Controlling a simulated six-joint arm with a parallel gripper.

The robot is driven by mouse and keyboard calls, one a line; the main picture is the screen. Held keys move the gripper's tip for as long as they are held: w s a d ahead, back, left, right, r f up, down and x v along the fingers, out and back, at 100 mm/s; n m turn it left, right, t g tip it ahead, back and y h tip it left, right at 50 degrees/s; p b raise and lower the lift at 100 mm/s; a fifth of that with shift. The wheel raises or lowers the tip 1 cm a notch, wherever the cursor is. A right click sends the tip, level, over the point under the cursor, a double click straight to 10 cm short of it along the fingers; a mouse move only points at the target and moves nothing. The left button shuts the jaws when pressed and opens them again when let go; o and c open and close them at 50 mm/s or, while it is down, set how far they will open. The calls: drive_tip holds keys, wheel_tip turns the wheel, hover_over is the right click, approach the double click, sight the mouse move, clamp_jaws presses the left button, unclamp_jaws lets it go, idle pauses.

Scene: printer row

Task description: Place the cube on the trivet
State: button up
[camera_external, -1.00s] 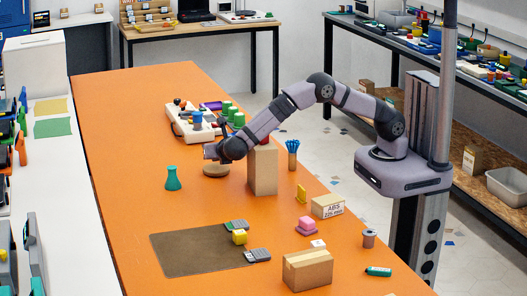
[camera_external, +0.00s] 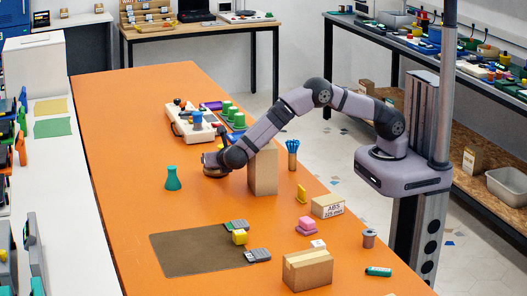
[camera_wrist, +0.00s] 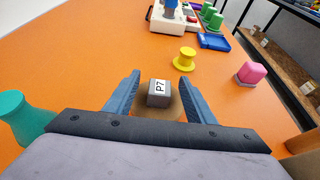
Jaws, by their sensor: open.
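A small grey cube (camera_wrist: 159,93) with a white P7 label sits on the round brown trivet (camera_wrist: 177,108), between my fingers in the wrist view. My gripper (camera_wrist: 159,76) is open, with one finger on each side of the cube and a visible gap by the fingers. In the external view my gripper (camera_external: 211,163) is low over the table at the trivet's place. There it hides the cube and most of the trivet.
A teal flask (camera_external: 172,179) stands left of my gripper, a tall cardboard box (camera_external: 264,172) right of it. A yellow spool (camera_wrist: 184,58) and a pink block (camera_wrist: 251,72) stand beyond. The white control box (camera_external: 188,123) is farther back. Orange tabletop left of the flask is clear.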

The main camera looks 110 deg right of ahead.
drive_tip(key=shift+r, duration=0.15)
drive_tip(key=v, duration=0.5)
drive_tip(key=shift+a+r+b, duration=0.1)
drive_tip(key=shift+r+b, duration=0.05)
drive_tip(key=shift+b, duration=0.25)
wheel_tip(320, 180, up, 7)
drive_tip(key=s+a+r+m+y+p, duration=0.4)
drive_tip(key=s+a+r+m+p, duration=0.1)
drive_tip(key=s+p, duration=0.4)
drive_tip(key=s+a+r+m+y+p, duration=0.5)
drive_tip(key=s+m+p, duration=0.2)
drive_tip(key=s+p, duration=0.3)
drive_tip(key=s+a+r+m+y+p, duration=0.4)
drive_tip(key=s+a+r+m+p, duration=0.1)
drive_tip(key=s+p, duration=0.5)
drive_tip(key=shift+s+r+m+y, duration=0.3)
drive_tip(key=shift+s+r+m, duration=0.15)
drive_tip(key=shift+s, duration=0.1)
